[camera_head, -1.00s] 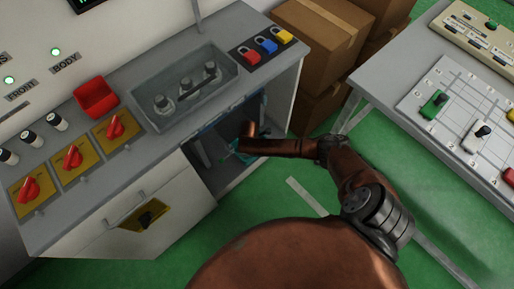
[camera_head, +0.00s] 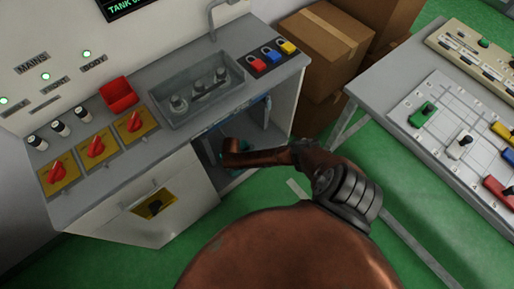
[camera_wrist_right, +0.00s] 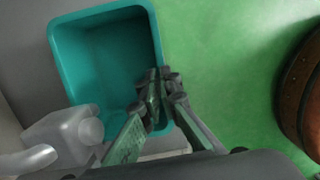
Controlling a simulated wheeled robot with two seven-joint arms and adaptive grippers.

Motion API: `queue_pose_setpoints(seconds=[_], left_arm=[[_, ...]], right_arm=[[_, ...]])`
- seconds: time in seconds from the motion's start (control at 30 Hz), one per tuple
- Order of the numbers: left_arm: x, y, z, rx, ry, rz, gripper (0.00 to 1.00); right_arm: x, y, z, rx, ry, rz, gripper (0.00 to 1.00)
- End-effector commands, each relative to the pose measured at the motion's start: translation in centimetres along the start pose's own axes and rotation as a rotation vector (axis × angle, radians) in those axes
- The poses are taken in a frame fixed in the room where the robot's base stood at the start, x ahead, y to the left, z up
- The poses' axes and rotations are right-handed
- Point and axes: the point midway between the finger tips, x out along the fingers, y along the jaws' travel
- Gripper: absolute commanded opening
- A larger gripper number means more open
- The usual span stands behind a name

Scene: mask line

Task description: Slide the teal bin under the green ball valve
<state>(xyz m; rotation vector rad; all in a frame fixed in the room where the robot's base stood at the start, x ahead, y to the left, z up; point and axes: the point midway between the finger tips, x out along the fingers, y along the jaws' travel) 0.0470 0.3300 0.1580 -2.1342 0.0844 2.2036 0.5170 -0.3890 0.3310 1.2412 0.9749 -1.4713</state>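In the right wrist view the teal bin (camera_wrist_right: 100,50) is an open-topped box with rounded corners. It fills the upper left. My right gripper (camera_wrist_right: 164,78) is at the bin's right wall, one finger on the inside and one on the outside, and looks closed on the rim. In the head view my right arm reaches into the open cabinet under the counter. The hand hides most of the bin there. No green ball valve can be made out; the cabinet's upper inside is hidden by the counter. My left gripper is out of view.
A pale jug (camera_wrist_right: 65,138) stands close to the bin's lower left in the wrist view. The counter (camera_head: 120,160) overhangs the cabinet, with a closed door front (camera_head: 160,195) to its left. Cardboard boxes (camera_head: 325,45) and a table (camera_head: 375,85) stand right. Green floor is clear in front.

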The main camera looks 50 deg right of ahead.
Motion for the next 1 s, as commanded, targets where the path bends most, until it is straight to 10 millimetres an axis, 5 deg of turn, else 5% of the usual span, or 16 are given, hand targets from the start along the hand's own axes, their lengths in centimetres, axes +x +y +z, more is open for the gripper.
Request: queue_pose_setpoints(seconds=[0.5, 1.0], left_arm=[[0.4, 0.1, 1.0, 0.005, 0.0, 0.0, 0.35], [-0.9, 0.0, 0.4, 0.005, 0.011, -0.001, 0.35]], right_arm=[[0.0, -0.5, 0.3, 0.019, -0.002, -0.003, 0.0], [-2.6, -0.4, 0.5, 0.018, 0.0, -0.003, 0.0]])
